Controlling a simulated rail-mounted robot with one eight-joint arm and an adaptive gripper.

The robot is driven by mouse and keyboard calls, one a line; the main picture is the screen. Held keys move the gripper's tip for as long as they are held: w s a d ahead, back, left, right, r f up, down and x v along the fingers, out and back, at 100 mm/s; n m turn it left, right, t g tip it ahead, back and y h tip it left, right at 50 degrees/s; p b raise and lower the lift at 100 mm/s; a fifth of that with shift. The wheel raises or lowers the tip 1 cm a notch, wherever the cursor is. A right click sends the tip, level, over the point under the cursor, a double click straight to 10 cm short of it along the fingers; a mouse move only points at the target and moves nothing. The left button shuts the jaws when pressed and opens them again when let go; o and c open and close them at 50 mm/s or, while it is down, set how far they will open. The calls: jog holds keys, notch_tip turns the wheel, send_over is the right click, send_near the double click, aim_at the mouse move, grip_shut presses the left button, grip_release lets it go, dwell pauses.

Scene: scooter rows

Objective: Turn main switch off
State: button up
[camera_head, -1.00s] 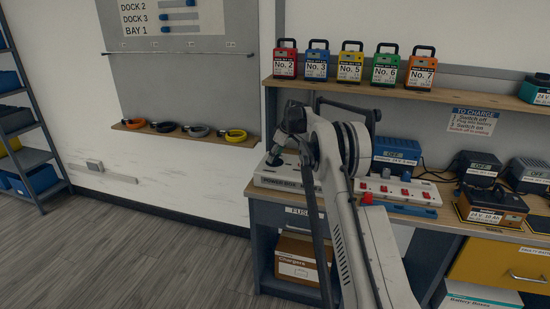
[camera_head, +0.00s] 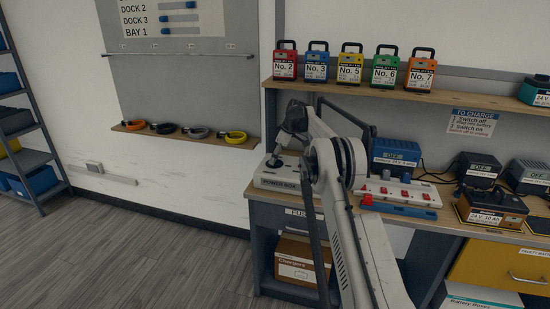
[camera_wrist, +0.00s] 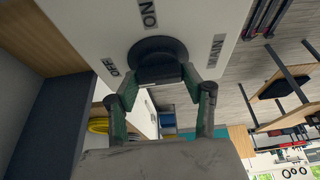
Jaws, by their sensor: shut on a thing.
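The main switch is a black rotary knob (camera_wrist: 158,52) on a white panel marked ON, OFF and MAIN, in the wrist view. The OFF label (camera_wrist: 114,79) is left of the knob, and the ON label (camera_wrist: 148,15) is above it. My gripper (camera_wrist: 158,80) has its green-grey fingers on both sides of the knob's black handle and is shut on it. The handle lies roughly across the picture between the fingers; its exact pointing is hard to tell. In the head view my gripper (camera_head: 275,160) is at the white power box (camera_head: 275,181), where the knob is hidden.
A white power strip with red switches (camera_head: 400,190) lies right of my arm. Blue and black chargers (camera_head: 396,152) stand behind it. Several numbered coloured batteries (camera_head: 349,65) are on the shelf above. The floor at left is clear.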

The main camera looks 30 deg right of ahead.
jog(key=o, duration=1.1)
jog(key=shift+r, duration=0.1)
jog(key=v, duration=1.1)
jog(key=shift+s+d+r, duration=0.1)
jog(key=shift+s+r, duration=0.05)
jog(key=shift+r, duration=0.2)
